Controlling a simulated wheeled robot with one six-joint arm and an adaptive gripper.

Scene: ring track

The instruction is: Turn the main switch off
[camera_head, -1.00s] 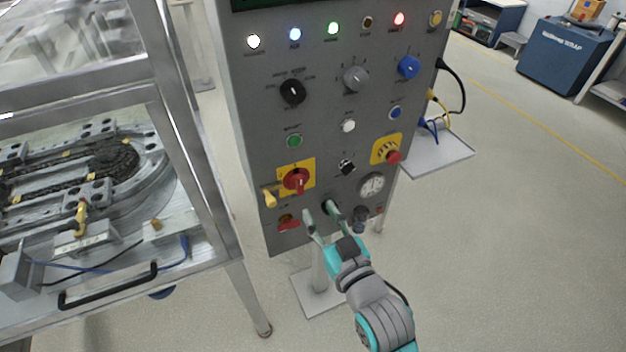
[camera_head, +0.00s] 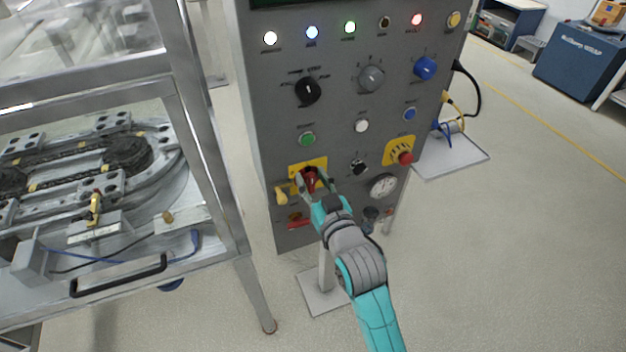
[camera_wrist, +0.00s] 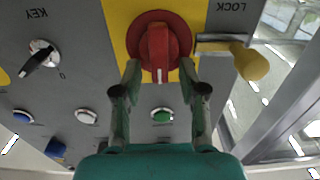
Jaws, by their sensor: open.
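The main switch (camera_head: 310,180) is a red rotary knob on a yellow plate, low on the left of the grey panel. In the wrist view the red knob (camera_wrist: 158,45) has a raised grip bar that stands upright in the picture. My gripper (camera_head: 317,187) is at the knob in the head view and partly covers it. In the wrist view my gripper (camera_wrist: 158,75) is open, with one finger on each side of the bar's end. A gap shows between each finger and the bar; I cannot tell whether the fingertips touch the round base.
A yellow padlock-like piece (camera_wrist: 250,62) sticks out beside the switch under the word LOCK. A key switch (camera_wrist: 42,55) and a green button (camera_wrist: 162,115) are nearby. A red emergency button (camera_head: 405,158) sits to the right. A metal-framed machine (camera_head: 205,130) stands close on the left.

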